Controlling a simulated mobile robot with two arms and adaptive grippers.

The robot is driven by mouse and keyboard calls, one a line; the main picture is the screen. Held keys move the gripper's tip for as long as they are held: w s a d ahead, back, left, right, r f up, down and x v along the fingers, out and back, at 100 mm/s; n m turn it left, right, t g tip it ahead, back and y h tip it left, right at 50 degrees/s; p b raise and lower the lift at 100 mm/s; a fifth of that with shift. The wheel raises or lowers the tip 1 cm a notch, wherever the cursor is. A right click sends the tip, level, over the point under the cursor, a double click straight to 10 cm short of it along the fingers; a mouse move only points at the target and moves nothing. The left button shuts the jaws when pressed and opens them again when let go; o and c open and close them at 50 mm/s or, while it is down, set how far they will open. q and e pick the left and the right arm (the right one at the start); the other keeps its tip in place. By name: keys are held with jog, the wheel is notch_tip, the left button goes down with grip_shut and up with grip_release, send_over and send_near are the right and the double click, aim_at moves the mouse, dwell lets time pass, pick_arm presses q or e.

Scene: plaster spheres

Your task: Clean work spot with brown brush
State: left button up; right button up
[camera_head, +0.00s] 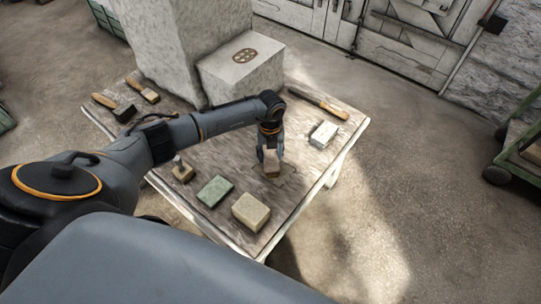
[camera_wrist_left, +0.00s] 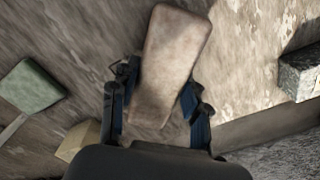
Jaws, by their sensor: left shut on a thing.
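My left gripper (camera_head: 271,158) is shut on a brown brush (camera_head: 272,170), low over the right part of the wooden table. In the left wrist view the brush (camera_wrist_left: 172,65) shows as a pale brown, rounded block between my two dark fingers. The work spot (camera_head: 287,170) looks like a darker patch on the tabletop around and below the brush. I cannot tell whether the brush touches the table, and its underside is hidden. My right gripper is not in view.
A green block (camera_head: 214,191), a tan block (camera_head: 251,211) and a small handled tool (camera_head: 182,172) are on the table's near side. A whitish block (camera_head: 323,134) and a long-handled tool (camera_head: 320,103) lie to the right. Large stone blocks (camera_head: 243,70) stand at the back.

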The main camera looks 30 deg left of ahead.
aim_at(272, 164)
pick_arm(q)
jog(key=shift+s+d+r+p, duration=0.25)
jog(key=shift+s+d+p, duration=0.25)
jog(key=shift+s+p, duration=0.25)
jog(key=shift+s+d+f+p, duration=0.1)
jog(key=shift+s+d+p, duration=0.65)
jog(key=shift+s+p, duration=0.2)
jog(key=shift+d, duration=0.1)
jog(key=shift+f, duration=0.2)
